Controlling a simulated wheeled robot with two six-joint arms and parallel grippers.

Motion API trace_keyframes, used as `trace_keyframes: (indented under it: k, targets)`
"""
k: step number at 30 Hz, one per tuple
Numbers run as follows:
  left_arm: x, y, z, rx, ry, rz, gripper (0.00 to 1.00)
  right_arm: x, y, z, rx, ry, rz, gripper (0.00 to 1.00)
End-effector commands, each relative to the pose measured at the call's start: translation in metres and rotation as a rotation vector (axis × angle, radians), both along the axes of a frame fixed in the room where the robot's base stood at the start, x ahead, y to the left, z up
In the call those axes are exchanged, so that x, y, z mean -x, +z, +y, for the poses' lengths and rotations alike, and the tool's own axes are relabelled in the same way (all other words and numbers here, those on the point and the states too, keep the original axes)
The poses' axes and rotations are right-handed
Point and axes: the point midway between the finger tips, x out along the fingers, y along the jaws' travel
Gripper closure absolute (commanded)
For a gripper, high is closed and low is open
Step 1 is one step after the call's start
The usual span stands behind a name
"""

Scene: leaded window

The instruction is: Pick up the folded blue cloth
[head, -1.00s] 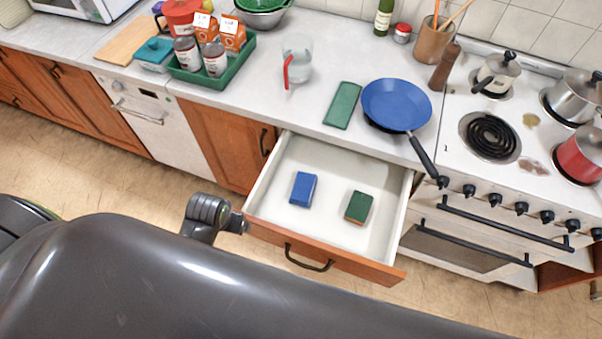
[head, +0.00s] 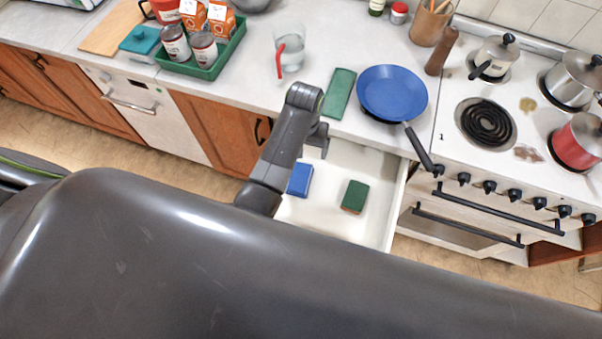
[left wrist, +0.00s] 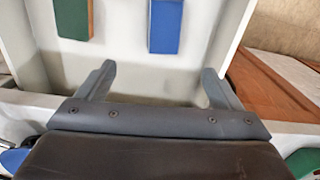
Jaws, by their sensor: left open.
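The folded blue cloth (head: 300,180) lies flat on the bottom of the open white drawer, toward its left side. It also shows at the top of the left wrist view (left wrist: 166,26). My left gripper (head: 319,138) is above the back of the drawer, near the counter edge, and apart from the cloth. In the left wrist view its two fingers (left wrist: 158,80) are spread with nothing between them, and the cloth lies beyond the fingertips. My arm hides part of the drawer's left side. My right gripper is not in view.
A green sponge (head: 355,196) lies in the drawer (head: 376,233) right of the cloth. On the counter above are a folded green cloth (head: 339,94), a blue pan (head: 392,92) with its handle over the edge, and a jug (head: 290,48). The stove (head: 480,165) stands at right.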

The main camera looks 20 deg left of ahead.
Motion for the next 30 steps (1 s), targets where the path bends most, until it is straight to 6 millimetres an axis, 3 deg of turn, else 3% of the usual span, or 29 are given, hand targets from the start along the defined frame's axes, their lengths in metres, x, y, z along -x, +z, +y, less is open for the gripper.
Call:
trace_keyframes:
  k: [18,20,30]
  targets:
    - [0.002,-0.096,0.001,-0.002,-0.001,0.004,0.13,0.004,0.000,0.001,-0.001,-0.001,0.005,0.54]
    - [0.001,-0.108,0.001,0.000,0.000,0.001,0.13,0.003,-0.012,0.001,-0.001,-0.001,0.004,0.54]
    - [0.002,-0.121,0.001,0.000,0.000,0.000,0.13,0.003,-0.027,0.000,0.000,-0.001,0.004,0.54]
